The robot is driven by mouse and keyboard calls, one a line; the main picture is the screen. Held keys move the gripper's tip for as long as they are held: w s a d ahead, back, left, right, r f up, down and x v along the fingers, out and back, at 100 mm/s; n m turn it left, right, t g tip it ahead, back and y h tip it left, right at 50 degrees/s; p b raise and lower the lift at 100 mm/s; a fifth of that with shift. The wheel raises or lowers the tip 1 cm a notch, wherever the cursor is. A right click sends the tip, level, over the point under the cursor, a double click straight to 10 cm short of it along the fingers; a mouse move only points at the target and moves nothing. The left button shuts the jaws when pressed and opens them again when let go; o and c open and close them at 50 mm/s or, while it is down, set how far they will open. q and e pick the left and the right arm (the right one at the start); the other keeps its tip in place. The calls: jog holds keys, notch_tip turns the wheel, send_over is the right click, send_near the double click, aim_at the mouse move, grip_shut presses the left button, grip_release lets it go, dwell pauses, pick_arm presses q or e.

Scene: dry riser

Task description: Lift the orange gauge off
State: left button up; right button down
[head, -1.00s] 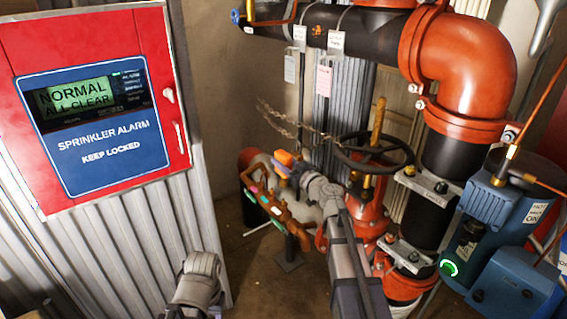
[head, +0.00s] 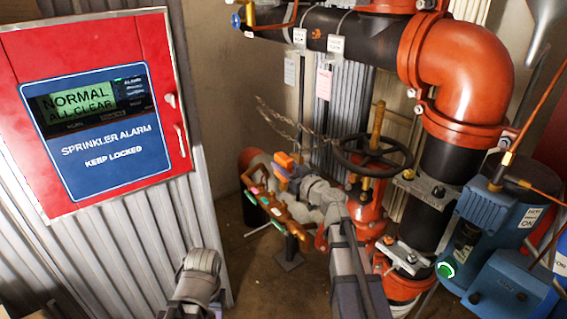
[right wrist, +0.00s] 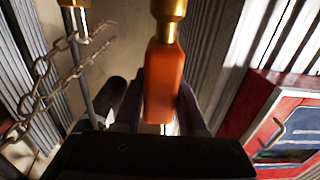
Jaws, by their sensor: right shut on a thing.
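The orange gauge (right wrist: 163,88) shows in the right wrist view as an orange body with a brass neck (right wrist: 168,25) at its upper end. My right gripper (right wrist: 162,112) is shut on the orange body, with a dark finger on each side. In the head view the gauge (head: 284,160) is a small orange block at the tip of my right gripper (head: 292,171), beside the orange-brown pipework. What the brass neck joins is cut off by the wrist picture's top edge, so I cannot tell whether it is attached. My left gripper's fingers are out of view.
A black handwheel (head: 372,158) and large red pipe (head: 462,75) stand to the right of my right gripper. A chain (right wrist: 42,90) hangs close by. A blue pump unit (head: 500,225) is at far right, a red alarm panel (head: 185,60) at left.

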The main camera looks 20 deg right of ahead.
jog(key=shift+s+a+r, duration=0.1)
jog(key=shift+s+a, duration=0.15)
jog(key=shift+s, duration=0.65)
jog(key=shift+s+a+r, duration=0.1)
jog(key=shift+s+a, duration=0.2)
jog(key=shift+s, duration=0.65)
jog(key=shift+s+a, duration=0.25)
jog(key=shift+s, duration=0.65)
